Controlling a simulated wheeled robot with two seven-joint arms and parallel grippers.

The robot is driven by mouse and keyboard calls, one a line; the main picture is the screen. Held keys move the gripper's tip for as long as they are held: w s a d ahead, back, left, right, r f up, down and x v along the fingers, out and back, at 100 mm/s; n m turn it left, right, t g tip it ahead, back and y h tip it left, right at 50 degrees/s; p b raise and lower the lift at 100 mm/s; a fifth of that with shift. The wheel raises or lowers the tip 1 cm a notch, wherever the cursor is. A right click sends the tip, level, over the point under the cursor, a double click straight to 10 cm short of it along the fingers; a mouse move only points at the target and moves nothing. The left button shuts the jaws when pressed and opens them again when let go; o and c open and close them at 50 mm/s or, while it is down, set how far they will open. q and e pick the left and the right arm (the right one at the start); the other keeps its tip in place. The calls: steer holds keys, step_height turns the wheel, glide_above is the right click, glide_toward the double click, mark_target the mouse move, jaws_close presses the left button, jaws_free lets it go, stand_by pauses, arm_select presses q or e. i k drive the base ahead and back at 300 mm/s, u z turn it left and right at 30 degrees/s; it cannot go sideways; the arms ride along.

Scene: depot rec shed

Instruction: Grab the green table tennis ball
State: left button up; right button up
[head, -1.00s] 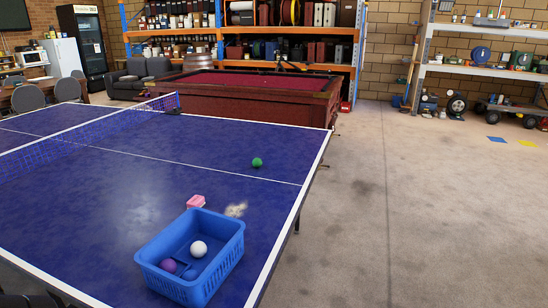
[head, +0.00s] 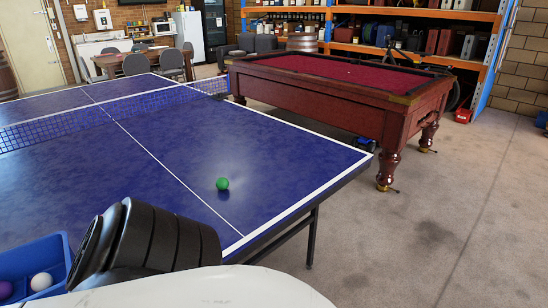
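The green table tennis ball (head: 222,184) rests on the blue table tennis table (head: 130,212), close to the white centre line and not far from the table's right edge. Nothing touches it. A black and white part of one of my arms fills the bottom of the head view, nearer to me than the ball. I cannot tell which arm it is. No gripper fingers show in the head view.
A blue basket (head: 52,252) at the lower left holds a white ball (head: 41,281) and a purple ball (head: 5,290); my arm part hides some of it. The net (head: 110,116) crosses the table. A pool table (head: 300,100) stands behind. The floor at right is clear.

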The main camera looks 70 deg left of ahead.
mark_target(221, 184)
steer(key=i, duration=0.35)
steer(key=u, duration=3.4)
